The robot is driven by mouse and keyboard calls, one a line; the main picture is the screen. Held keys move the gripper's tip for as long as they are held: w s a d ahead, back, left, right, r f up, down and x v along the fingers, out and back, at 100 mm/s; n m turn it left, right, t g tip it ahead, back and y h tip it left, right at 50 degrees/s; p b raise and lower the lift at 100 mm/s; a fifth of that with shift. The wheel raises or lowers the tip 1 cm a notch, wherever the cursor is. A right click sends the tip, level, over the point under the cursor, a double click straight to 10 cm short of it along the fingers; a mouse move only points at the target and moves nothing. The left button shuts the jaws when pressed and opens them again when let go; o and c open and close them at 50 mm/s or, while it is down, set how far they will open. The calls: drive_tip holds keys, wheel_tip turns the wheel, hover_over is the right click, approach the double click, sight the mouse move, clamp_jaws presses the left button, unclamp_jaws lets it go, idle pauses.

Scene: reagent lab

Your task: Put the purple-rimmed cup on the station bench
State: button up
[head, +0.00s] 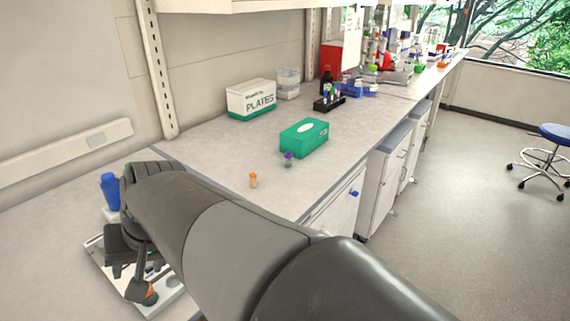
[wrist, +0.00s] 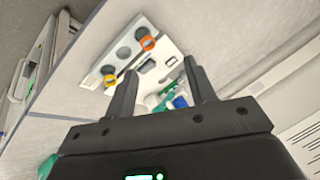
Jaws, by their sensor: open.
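A small grey container with a purple top (head: 288,159), seemingly the purple-rimmed cup, stands upright on the bench (head: 215,150) in the head view, just in front of a green box. It is not clearly seen in the wrist view. My gripper (wrist: 160,68) is open, with nothing visible between its fingers. It is over a white station tray (wrist: 150,28) with round grey parts, one ringed orange and one ringed yellow. In the head view my arm partly hides this tray (head: 97,246), far left of the purple-topped container.
An orange-capped vial (head: 253,180) stands near the purple-topped container. The green box (head: 304,138), a PLATES box (head: 251,99) and a black rack (head: 329,104) stand farther back. Bench surface around the vial is clear.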

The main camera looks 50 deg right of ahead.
drive_tip(key=w+d+m+y, duration=0.2)
drive_tip(key=w+d+m, duration=0.3)
drive_tip(key=w, duration=0.4)
drive_tip(key=w+d+m+t, duration=0.4)
drive_tip(key=w+d+m, duration=0.2)
drive_tip(key=d, duration=0.5)
drive_tip(key=w+d+m+t, duration=0.3)
drive_tip(key=w+d+m, duration=0.4)
drive_tip(key=d, duration=0.3)
drive_tip(key=d+f+m+t+h, duration=0.35)
drive_tip(key=d+m, duration=0.35)
drive_tip(key=d, duration=1)
drive_tip(key=m+t+h, duration=0.1)
drive_tip(key=m+h, duration=0.6)
drive_tip(key=m, duration=0.4)
approach(290, 158)
drive_tip(key=w+d+r, duration=0.2)
drive_tip(key=w+r, duration=0.2)
drive_tip(key=r, duration=0.2)
drive_tip(key=f, duration=0.6)
drive_tip(key=shift+s+a, duration=0.2)
drive_tip(key=shift+w+d+f, duration=0.2)
drive_tip(key=shift+w+d, duration=0.05)
drive_tip(key=shift+w, duration=0.45)
drive_tip(key=shift+x, duration=3)
drive_tip(key=shift+r, duration=0.15)
